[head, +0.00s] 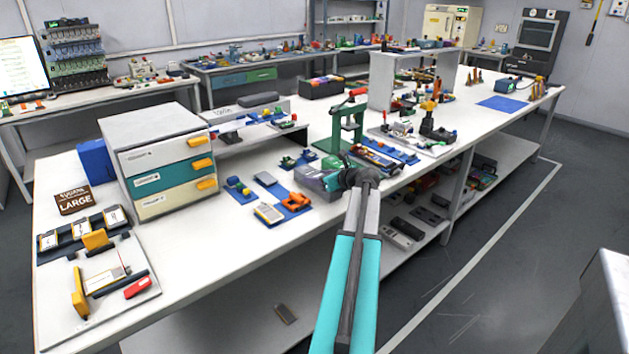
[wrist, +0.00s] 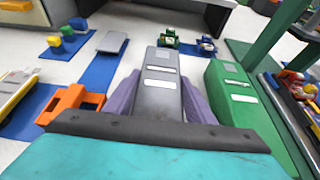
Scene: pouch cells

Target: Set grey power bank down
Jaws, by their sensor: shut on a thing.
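The grey power bank (wrist: 160,75) is a long grey block with pale labels, seen end-on in the middle of the wrist view. My gripper (wrist: 157,105) is shut on it, with one purple finger on each side. In the head view my gripper (head: 318,182) is over the near part of the bench, by the orange piece and the green press. A green block (wrist: 232,90) of similar shape lies close on the right. I cannot tell whether the power bank's underside touches the bench.
An orange part (wrist: 70,103) lies to the left, near blue mats (wrist: 100,70) and a flat grey piece (wrist: 112,42). The green press (head: 335,135) stands behind. White bench top (head: 215,235) is clear toward the front left.

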